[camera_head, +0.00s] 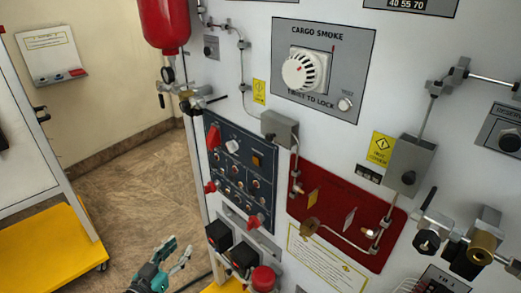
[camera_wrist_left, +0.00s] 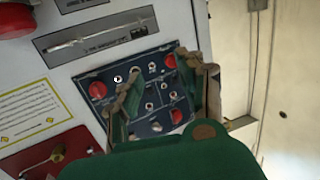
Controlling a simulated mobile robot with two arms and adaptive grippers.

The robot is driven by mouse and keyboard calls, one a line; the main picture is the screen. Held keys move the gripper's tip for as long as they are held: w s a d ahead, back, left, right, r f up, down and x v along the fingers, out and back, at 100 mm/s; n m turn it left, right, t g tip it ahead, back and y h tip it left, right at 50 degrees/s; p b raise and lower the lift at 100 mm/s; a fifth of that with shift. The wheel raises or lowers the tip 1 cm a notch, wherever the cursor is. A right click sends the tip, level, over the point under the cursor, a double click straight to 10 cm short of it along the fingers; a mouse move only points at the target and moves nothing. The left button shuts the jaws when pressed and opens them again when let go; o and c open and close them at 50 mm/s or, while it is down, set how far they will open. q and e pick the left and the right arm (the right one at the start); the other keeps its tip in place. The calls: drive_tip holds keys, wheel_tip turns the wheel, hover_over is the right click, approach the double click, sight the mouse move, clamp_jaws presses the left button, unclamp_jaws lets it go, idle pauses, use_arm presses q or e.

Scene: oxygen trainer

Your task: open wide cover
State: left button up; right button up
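A dark blue switch panel (camera_head: 238,172) is on the white wall, left of the red panel. It carries a red cover (camera_head: 213,135) at upper left, a red piece (camera_head: 210,187) at its left edge and another (camera_head: 254,221) at lower right. I cannot tell for sure which is the wide cover. My left gripper (camera_head: 174,257) is open and empty, low and left of the panel, apart from it. In the left wrist view the open fingers (camera_wrist_left: 167,92) frame part of the blue panel (camera_wrist_left: 145,125), with red pieces (camera_wrist_left: 97,90) visible. My right gripper is not in view.
Black blocks and a red knob (camera_head: 263,278) stick out below the blue panel. Pipes and valves (camera_head: 187,92) run at its upper left. A yellow-based cart (camera_head: 50,250) stands at far left, with open floor (camera_head: 130,190) between.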

use_arm(q)
drive_tip(key=s+d+r+m+t+h, duration=0.1)
drive_tip(key=d+r+h, duration=0.15)
drive_tip(key=r, duration=0.45)
drive_tip(key=s+d+r+m+h, duration=0.1)
drive_tip(key=s+d+r+h, duration=0.15)
drive_tip(key=r, duration=0.45)
drive_tip(key=m+h+b, duration=0.1)
drive_tip(key=m+h, duration=0.2)
drive_tip(key=h, duration=0.2)
approach(267, 139)
drive_tip(key=shift+g, duration=0.4)
drive_tip(key=p+x, duration=0.4)
drive_tip(key=x, duration=0.1)
drive_tip(key=p+x, duration=0.2)
drive_tip(key=x, duration=0.1)
drive_tip(key=shift+a+r, duration=0.2)
drive_tip(key=shift+r, duration=0.1)
drive_tip(key=shift+w+d, duration=0.15)
drive_tip(key=shift+d, duration=0.1)
clamp_jaws()
